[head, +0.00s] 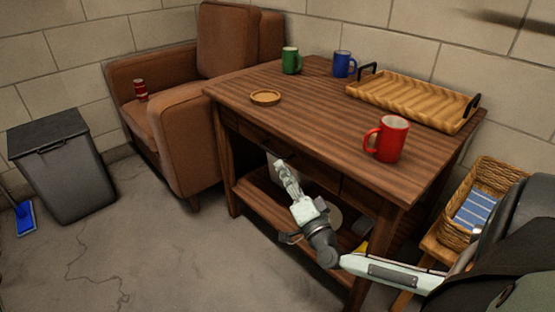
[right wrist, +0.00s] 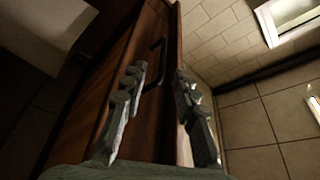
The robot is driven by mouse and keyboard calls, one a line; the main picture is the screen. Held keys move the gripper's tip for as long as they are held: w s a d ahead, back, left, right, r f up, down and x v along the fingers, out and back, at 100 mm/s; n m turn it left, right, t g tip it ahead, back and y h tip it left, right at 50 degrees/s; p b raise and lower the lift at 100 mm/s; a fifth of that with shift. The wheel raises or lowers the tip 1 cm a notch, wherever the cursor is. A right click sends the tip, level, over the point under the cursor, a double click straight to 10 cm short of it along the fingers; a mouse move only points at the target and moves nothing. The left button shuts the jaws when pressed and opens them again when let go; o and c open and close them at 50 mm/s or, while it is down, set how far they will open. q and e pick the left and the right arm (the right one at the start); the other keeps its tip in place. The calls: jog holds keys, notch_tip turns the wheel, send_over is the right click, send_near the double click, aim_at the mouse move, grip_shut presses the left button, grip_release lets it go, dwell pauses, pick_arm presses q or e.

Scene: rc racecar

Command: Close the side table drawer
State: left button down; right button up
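The wooden side table (head: 325,110) stands in the middle of the head view. Its drawer front (head: 250,131) lies under the tabletop edge and is partly hidden by my right gripper; from the head view I cannot tell how far it stands out. My right gripper (head: 279,163) is at the table's front, close to the dark drawer handle. In the right wrist view the gripper (right wrist: 160,95) has its fingers apart, with nothing between them. The dark handle (right wrist: 156,65) shows just beyond the fingertips, on the brown wood. My left gripper is not in view.
On the tabletop are a red mug (head: 387,138), a green mug (head: 291,60), a blue mug (head: 343,64), a round wooden coaster (head: 265,97) and a wicker tray (head: 413,98). A brown armchair (head: 182,150) stands beside the table.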

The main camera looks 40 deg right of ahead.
jog(key=v, duration=0.4)
jog(key=shift+s, duration=0.2)
dwell(0.3)
